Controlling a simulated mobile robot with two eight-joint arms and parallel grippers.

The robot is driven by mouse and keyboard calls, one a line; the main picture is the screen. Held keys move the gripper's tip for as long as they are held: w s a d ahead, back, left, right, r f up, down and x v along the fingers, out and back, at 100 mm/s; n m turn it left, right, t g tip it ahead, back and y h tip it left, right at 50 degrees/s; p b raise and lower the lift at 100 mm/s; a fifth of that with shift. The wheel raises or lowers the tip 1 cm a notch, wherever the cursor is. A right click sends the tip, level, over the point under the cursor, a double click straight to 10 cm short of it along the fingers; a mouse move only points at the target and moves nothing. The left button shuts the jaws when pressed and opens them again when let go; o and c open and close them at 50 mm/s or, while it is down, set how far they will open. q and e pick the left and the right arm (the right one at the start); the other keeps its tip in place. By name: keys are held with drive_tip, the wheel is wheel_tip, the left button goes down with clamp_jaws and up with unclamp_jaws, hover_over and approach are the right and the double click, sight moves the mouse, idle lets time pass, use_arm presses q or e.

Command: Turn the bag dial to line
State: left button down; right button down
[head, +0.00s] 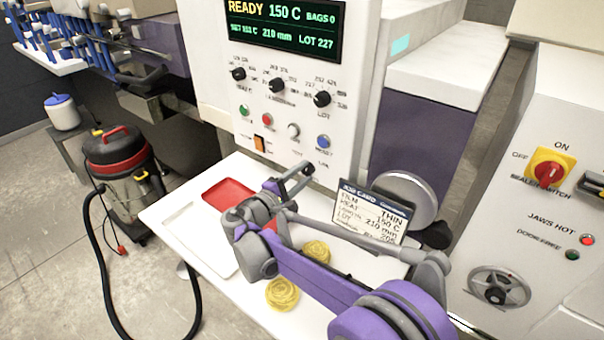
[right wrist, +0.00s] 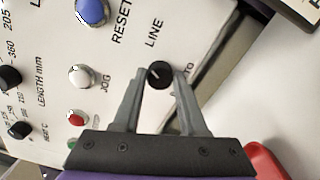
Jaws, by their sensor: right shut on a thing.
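The bag dial is a small black knob (right wrist: 158,75) low on the white control panel. In the right wrist view it sits between the fingertips of my right gripper (right wrist: 160,88), which is shut on it. The word LINE is printed above the dial, and a label ending in "TO" is partly hidden to its right. A short pale mark shows on the dial's face; its exact direction is hard to tell. In the head view my right gripper (head: 297,177) is at the panel's lower edge and the dial is hidden there. My left gripper is not in view.
The panel (head: 350,130) has a display (head: 285,28) reading READY, three black knobs, coloured buttons and an orange switch (head: 259,143). Below are a red tray (head: 228,189), yellow coils (head: 282,294) and a job card (head: 370,213) close to my right arm. A sealer switch (head: 548,172) stands at right.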

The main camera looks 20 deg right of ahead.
idle(0.5)
drive_tip(key=shift+c, duration=2.2)
unclamp_jaws()
drive_tip(key=shift+s+a, duration=0.1)
drive_tip(key=shift+a, duration=0.05)
drive_tip(key=v, duration=1)
drive_tip(key=shift+s+a+b, duration=0.2)
drive_tip(key=shift+b, duration=0.2)
drive_tip(key=shift+f, duration=0.1)
